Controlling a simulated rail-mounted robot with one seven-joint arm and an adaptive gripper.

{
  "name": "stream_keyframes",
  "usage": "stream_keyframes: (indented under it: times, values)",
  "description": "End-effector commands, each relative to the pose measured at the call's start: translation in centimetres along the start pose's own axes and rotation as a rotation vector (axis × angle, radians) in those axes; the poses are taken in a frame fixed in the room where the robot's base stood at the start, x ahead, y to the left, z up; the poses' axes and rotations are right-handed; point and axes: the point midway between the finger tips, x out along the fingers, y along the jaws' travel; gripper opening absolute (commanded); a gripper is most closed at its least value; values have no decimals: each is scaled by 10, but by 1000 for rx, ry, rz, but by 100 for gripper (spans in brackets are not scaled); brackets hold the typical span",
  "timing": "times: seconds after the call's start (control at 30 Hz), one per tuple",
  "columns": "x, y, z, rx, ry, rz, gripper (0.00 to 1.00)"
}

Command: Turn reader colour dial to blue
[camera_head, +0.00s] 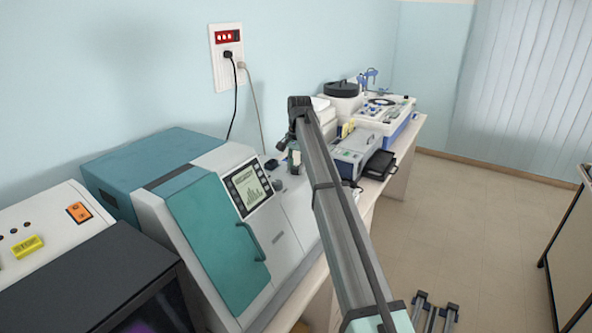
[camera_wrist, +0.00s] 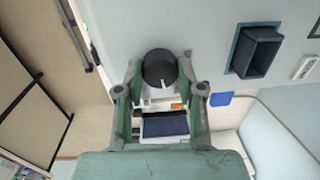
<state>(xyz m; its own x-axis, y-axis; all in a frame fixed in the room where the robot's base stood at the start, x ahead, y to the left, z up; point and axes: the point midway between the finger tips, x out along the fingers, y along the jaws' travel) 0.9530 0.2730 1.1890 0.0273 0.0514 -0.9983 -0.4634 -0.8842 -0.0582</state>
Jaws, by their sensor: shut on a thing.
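The colour dial (camera_wrist: 160,68) is a round dark knob with a short white pointer mark on its edge, seen in the wrist view. It stands on the pale grey face of the reader (camera_wrist: 205,30). My gripper (camera_wrist: 160,88) has its two green-grey fingers on either side of the dial and is shut on it. Small orange and green patches show just below the dial, between the fingers. Where the pointer stands against any colour marks cannot be read. In the head view my gripper (camera_head: 293,157) is partly behind my arm, and the dial cannot be clearly made out.
A dark open box (camera_wrist: 258,50) sits beside the dial, with a blue patch (camera_wrist: 221,99) near it. In the head view a teal and white machine with a screen (camera_head: 250,190) stands left of my arm. More bench instruments (camera_head: 357,152) stand beyond. The floor at right is mostly clear.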

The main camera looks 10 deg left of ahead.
Motion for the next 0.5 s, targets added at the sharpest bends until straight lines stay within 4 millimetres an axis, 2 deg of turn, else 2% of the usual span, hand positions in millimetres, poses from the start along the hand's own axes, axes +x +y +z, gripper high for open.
stream_keyframes:
  times: [0.5]
  values:
    - [4, 1, 0, -488, -31, 3, 3]
